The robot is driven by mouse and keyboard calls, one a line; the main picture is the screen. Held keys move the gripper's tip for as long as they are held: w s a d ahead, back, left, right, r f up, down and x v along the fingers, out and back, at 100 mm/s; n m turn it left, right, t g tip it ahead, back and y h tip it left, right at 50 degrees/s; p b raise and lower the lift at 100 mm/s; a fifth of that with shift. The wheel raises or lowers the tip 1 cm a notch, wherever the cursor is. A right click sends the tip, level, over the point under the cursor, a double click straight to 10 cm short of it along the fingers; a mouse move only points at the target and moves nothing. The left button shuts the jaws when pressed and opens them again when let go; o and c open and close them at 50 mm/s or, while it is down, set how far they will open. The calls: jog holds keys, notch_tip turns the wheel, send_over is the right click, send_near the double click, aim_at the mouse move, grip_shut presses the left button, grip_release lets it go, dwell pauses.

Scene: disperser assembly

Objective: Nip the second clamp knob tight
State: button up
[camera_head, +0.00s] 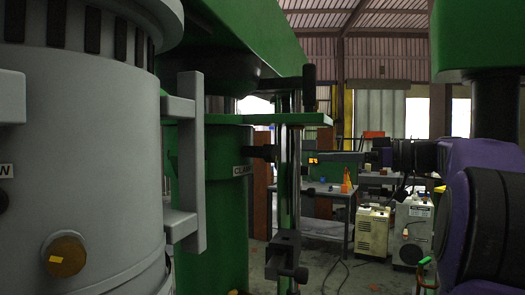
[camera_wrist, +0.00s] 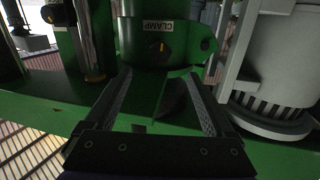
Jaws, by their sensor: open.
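In the wrist view, a dark round clamp knob (camera_wrist: 162,47) with a yellow mark sits on the green cylindrical housing (camera_wrist: 136,35), under a white CLAMP label (camera_wrist: 157,26). My gripper (camera_wrist: 159,76) is open, with its two fingers spread either side below the knob. The knob lies beyond the fingertips, and nothing is held between them. In the head view, a black knob (camera_head: 262,152) sticks out of the green column (camera_head: 221,215) beside the part-hidden CLAMP label (camera_head: 242,170). Whether this is the same knob, and how tight it is, I cannot tell.
A grey vessel (camera_head: 105,150) with a side handle (camera_head: 187,145) fills the left of the head view; it also shows at right in the wrist view (camera_wrist: 285,65). A vertical rod with a black block (camera_head: 284,248) stands right of the column. A workbench (camera_head: 328,190) stands behind.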

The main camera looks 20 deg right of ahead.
aim_at(276, 152)
jog(key=shift+n, duration=0.3)
jog(key=x, duration=0.5)
jog(key=p+x, duration=0.1)
jog(key=x, duration=0.4)
jog(key=r+p+x, duration=0.1)
jog(key=x, duration=0.5)
jog(key=shift+r, duration=0.15)
jog(key=shift+s, duration=0.1)
jog(key=shift+c, duration=0.3)
jog(key=c, duration=1.2)
jog(key=shift+c, duration=0.2)
